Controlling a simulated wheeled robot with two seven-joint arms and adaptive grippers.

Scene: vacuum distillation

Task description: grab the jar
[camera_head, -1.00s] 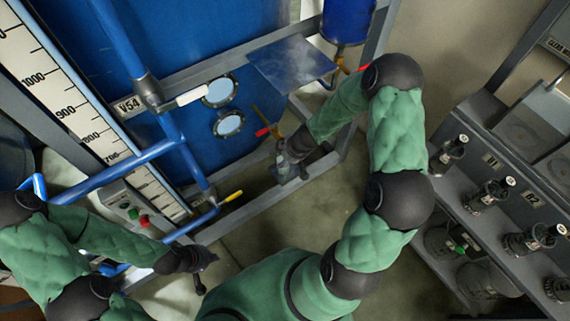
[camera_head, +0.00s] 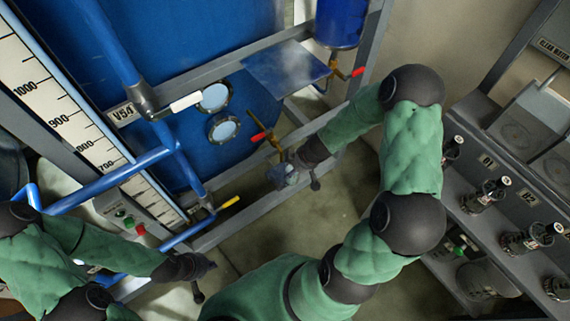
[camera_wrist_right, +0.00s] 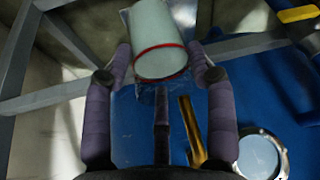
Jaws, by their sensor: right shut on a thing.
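The jar is a pale cylinder with a red ring round one end. In the right wrist view the jar (camera_wrist_right: 158,35) sits between the two fingers of my right gripper (camera_wrist_right: 160,62), which is shut on it. In the head view my right gripper (camera_head: 288,175) is below a brass tap with a red handle (camera_head: 259,137). The jar looks small and partly covered by the fingers there. My left gripper (camera_head: 204,278) is at the lower left, away from the jar, with its fingers spread and nothing between them.
A blue tank (camera_head: 180,60) with two round windows stands behind. A flat metal plate (camera_head: 287,68) sits above the tap. A grey frame rail (camera_head: 250,213) runs below my right gripper. A bench with several knobs (camera_head: 485,195) is at the right. Bare floor shows between.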

